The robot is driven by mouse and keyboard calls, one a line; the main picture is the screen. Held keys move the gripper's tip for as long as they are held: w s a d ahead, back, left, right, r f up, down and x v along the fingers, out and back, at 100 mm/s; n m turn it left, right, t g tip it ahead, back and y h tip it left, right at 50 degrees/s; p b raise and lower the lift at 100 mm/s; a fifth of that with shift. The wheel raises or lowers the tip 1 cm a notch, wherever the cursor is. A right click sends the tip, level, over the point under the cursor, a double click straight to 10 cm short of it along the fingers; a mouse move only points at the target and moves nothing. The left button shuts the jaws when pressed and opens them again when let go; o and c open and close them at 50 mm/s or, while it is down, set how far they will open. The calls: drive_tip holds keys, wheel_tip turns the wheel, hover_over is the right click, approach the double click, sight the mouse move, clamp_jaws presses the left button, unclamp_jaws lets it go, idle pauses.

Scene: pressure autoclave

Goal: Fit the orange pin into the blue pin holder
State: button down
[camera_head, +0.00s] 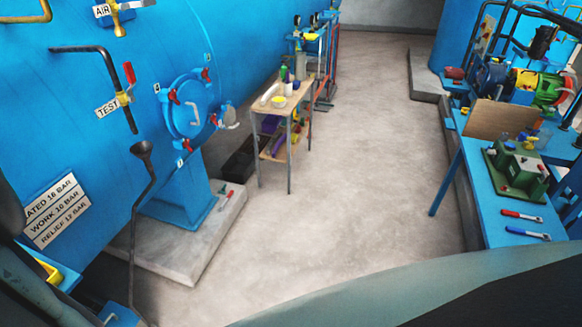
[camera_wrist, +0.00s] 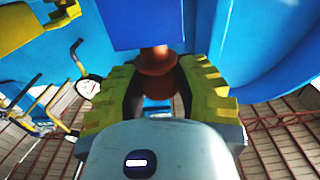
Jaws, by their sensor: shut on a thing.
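My gripper (camera_wrist: 157,78) shows in the wrist view with its two yellow-green ridged fingers shut on the orange pin (camera_wrist: 156,60). The pin looks dark orange-brown, with a wide collar between the fingers and a narrower end pointing up in the picture. A blue block (camera_wrist: 150,25), which looks like the blue pin holder, is directly above the pin's end. The narrow end meets the block's lower edge in the picture. I cannot tell whether it is inside, touching or just in front. The pin and gripper cannot be made out clearly in the head view.
A yellow part (camera_wrist: 35,25) and a round white gauge (camera_wrist: 88,86) are left of the fingers in the wrist view. The large blue autoclave (camera_head: 90,70) fills the left of the head view. A small wooden table (camera_head: 285,100) and a blue workbench (camera_head: 475,185) flank clear floor (camera_head: 350,180).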

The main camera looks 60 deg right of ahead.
drive_tip(key=shift+d+f, duration=0.1)
drive_tip(key=shift+f, duration=0.25)
drive_tip(key=c, duration=0.6)
unclamp_jaws()
drive_tip(key=shift+c, duration=0.2)
drive_tip(key=v, duration=0.7)
drive_tip(key=shift+s, duration=0.3)
drive_tip(key=shift+w+r, duration=0.1)
